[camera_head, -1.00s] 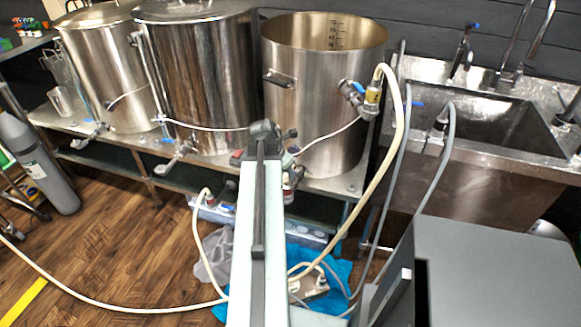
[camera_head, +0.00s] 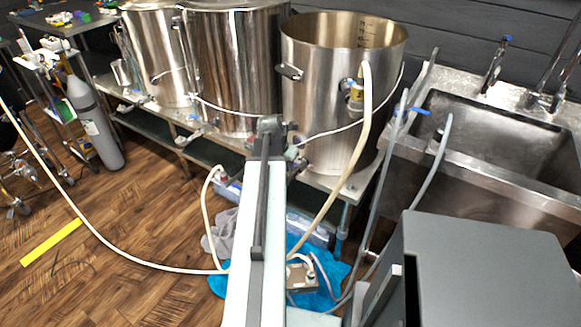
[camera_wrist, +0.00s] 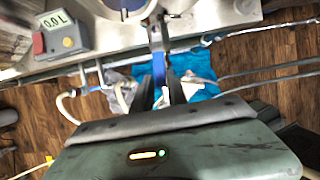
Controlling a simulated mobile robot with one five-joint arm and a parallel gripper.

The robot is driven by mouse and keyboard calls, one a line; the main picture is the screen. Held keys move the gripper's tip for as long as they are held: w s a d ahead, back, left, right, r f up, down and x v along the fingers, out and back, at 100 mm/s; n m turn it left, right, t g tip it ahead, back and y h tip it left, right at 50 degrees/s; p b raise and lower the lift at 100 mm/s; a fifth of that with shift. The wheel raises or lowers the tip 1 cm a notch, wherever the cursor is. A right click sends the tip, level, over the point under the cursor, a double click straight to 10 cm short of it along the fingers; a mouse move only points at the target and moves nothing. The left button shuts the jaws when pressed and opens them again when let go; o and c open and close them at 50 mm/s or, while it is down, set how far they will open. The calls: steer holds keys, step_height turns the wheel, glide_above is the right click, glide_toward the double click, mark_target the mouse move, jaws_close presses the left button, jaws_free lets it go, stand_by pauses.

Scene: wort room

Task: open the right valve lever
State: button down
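The right steel kettle (camera_head: 330,100) stands on the bench. Its upper valve has a small blue handle (camera_head: 347,84) beside a brass fitting (camera_head: 356,97) with a cream hose. In the wrist view, my gripper (camera_wrist: 160,88) has two dark fingers apart. A blue upright piece (camera_wrist: 159,66) shows beyond and between the fingertips, below a dark fitting (camera_wrist: 155,30). I cannot tell whether this is the lever or whether the fingers touch it. In the head view my arm hides most of the gripper, near the bench front below the right kettle.
A steel sink (camera_head: 490,130) is at right, with grey hoses in front. A grey box (camera_head: 490,270) stands at lower right. A cream hose (camera_head: 110,250) crosses the wooden floor. A blue cloth (camera_head: 318,270) lies under the bench.

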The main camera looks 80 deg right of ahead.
steer(key=shift+s+d, duration=0.3)
steer(key=shift+s, duration=0.15)
steer(key=c, duration=1.4)
jaws_free()
steer(key=shift+d, duration=0.15)
steer(key=shift+o, duration=0.2)
steer(key=s+p+v, duration=0.1)
steer(key=p+v, duration=0.6)
steer(key=shift+w+a+r, duration=0.25)
steer(key=shift+w+r, duration=0.1)
steer(key=shift+w, duration=0.2)
